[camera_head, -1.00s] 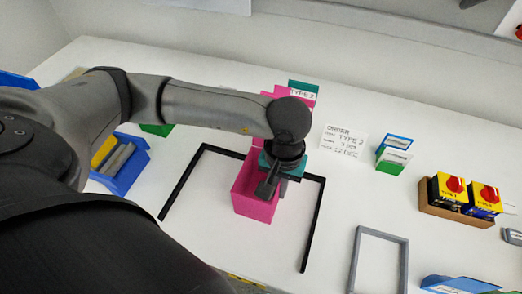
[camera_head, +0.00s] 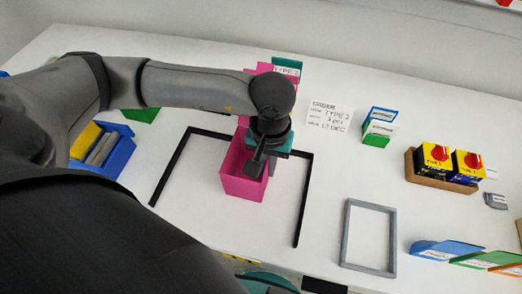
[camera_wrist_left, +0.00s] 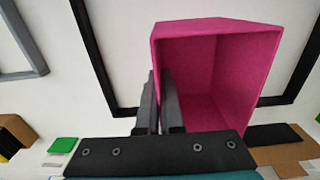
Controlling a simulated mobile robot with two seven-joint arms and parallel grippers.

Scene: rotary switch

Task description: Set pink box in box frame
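The open pink box (camera_head: 237,172) stands inside the outline of the black frame (camera_head: 303,205), away from its left and right bars. I cannot tell whether its base touches the table. A smaller grey frame (camera_head: 345,235) lies to the right. My left gripper (camera_head: 257,165) is at the box's right side, pointing down. In the left wrist view my gripper (camera_wrist_left: 162,100) has its fingers close together on either side of a wall of the pink box (camera_wrist_left: 230,80), gripping it. The black frame (camera_wrist_left: 95,55) runs behind the box there. My right gripper is out of view.
A blue bin (camera_head: 117,155) stands at the left. White table shows around the frames.

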